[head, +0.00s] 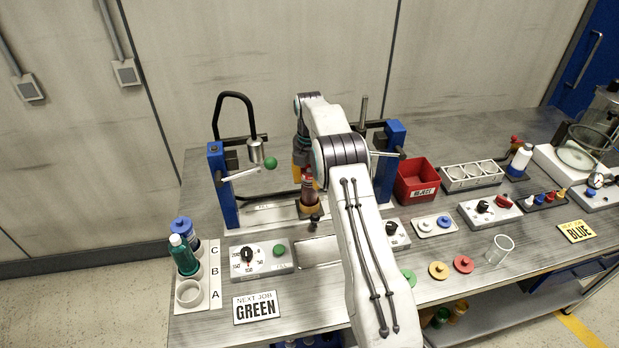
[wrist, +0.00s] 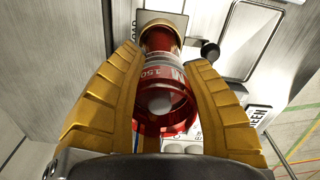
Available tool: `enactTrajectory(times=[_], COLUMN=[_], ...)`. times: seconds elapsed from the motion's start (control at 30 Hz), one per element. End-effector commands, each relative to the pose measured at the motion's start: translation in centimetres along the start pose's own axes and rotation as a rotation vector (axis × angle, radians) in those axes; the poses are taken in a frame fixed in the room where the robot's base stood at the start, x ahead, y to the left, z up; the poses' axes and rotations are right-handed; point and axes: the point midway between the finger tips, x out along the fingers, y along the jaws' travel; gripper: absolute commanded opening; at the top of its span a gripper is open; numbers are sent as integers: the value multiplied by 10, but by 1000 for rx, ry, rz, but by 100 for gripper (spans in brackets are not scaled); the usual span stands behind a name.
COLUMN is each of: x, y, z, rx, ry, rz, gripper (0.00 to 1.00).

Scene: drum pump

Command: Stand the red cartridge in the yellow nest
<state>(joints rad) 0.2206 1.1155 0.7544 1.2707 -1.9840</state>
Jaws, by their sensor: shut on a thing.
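The red cartridge (head: 308,188) is upright below my gripper (head: 303,176) in the head view, at the pump station. In the wrist view the cartridge (wrist: 160,75) is a clear red cylinder with a pale band marked 150. My gripper's yellow fingers (wrist: 163,60) are closed on its two sides. The yellow nest (head: 311,211) is directly under the cartridge; its edge also shows in the wrist view (wrist: 163,17). The cartridge's lower end meets or lies just over the nest; I cannot tell how deep it sits.
Blue posts (head: 222,185) stand either side of the station, with a green-knobbed lever (head: 245,172) to the left. A dial box (head: 262,258) is in front. A red reject bin (head: 416,180) is to the right. My arm hides part of the bench.

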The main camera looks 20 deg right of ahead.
Motion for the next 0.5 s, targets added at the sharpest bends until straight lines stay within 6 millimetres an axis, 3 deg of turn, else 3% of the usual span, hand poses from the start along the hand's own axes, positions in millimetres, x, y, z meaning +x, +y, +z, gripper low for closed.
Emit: enactTrajectory(times=[0.43, 0.47, 0.5], x=[4, 5, 4], y=[0, 0, 0], z=[0, 0, 0], rx=[0, 0, 0], ry=[0, 0, 0], rz=[1, 0, 0], gripper=[8, 46, 50])
